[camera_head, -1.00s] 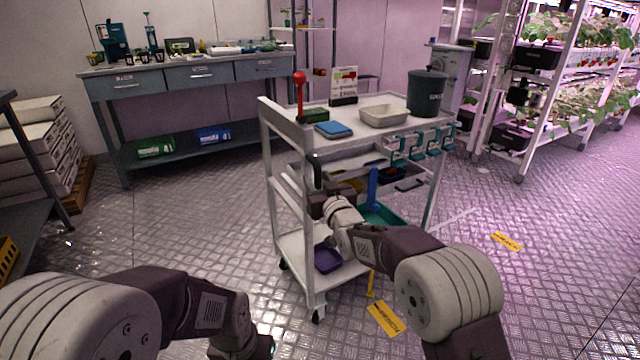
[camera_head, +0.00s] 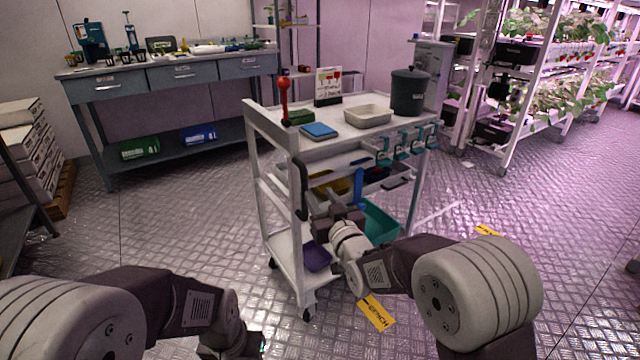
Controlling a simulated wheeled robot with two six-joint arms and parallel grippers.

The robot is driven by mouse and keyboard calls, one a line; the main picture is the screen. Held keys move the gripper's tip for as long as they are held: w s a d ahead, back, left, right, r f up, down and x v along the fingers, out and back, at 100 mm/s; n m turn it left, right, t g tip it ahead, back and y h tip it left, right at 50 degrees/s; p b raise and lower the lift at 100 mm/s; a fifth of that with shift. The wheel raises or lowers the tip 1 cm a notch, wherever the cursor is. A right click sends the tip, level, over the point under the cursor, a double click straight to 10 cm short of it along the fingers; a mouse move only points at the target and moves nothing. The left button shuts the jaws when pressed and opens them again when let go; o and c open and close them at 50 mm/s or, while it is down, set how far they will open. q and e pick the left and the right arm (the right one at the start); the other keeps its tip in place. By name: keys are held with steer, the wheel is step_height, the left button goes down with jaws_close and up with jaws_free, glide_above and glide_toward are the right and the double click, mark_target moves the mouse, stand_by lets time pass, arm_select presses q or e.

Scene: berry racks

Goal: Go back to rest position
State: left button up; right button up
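My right gripper (camera_head: 328,186) is in front of the white cart (camera_head: 270,205), at the height of its middle shelf. Its fingers look apart, with nothing seen between them. In this view it overlaps bins on the cart, and I cannot tell whether it touches anything. My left arm comes in at the bottom left and points down to the lower edge of the picture. Its gripper fingers are cut off below the frame.
The cart top holds a red-handled tool (camera_head: 284,98), a blue box (camera_head: 319,130), a pale tray (camera_head: 368,115) and a dark bucket (camera_head: 409,92). A workbench (camera_head: 170,82) stands behind left, plant racks (camera_head: 515,100) at right. Floor left of the cart is clear.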

steer(key=d+r+m+h, duration=0.2)
steer(key=d+r+h, duration=0.1)
steer(key=d, duration=0.8)
steer(key=s+d+f+m+g+h, duration=0.1)
steer(key=s+d+f+g+h, duration=0.15)
steer(key=d+f, duration=0.3)
steer(key=s+d+f+m+g+h, duration=0.1)
steer(key=s+d+f+g, duration=0.2)
steer(key=s+f+g, duration=0.55)
steer(key=s+d+f+m+g, duration=0.15)
steer(key=s+f+g, duration=0.25)
steer(key=s+f, duration=1)
steer(key=s+r+p, duration=0.2)
steer(key=r+p, duration=1.7)
steer(key=r, duration=0.2)
steer(key=s+r+p, duration=0.3)
steer(key=r+p, duration=1.6)
steer(key=r, duration=0.2)
steer(key=shift+d+n, duration=0.25)
steer(key=shift+n, duration=0.1)
